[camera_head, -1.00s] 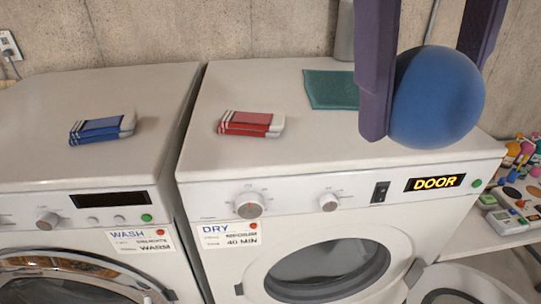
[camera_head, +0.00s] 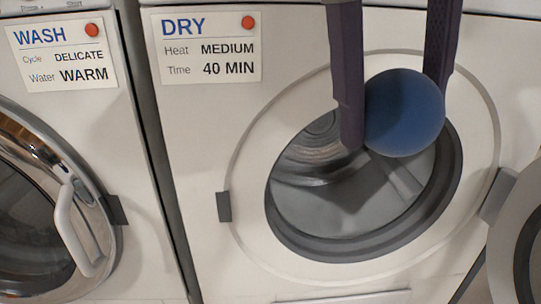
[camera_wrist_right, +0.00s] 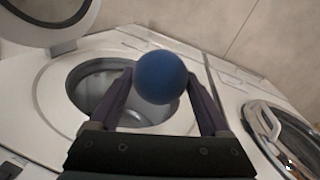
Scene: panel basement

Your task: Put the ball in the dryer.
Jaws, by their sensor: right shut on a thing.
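The blue ball (camera_head: 404,113) is between the purple fingers of my right gripper (camera_head: 400,110), which is shut on it. In the head view the ball overlaps the upper right of the dryer's round opening (camera_head: 330,215). The dryer (camera_head: 205,130) carries a DRY label, and its door (camera_head: 520,240) stands open at the right edge. In the right wrist view the ball (camera_wrist_right: 160,77) is held at the fingertips, with the dark opening (camera_wrist_right: 90,85) behind and to the left. The drum inside looks empty where visible. My left gripper is not in view.
The washer (camera_head: 120,250) stands left of the dryer, its round door (camera_head: 40,210) shut, with a white handle. A WASH label (camera_head: 62,50) is on its front. In the right wrist view the open dryer door (camera_wrist_right: 45,20) is at upper left.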

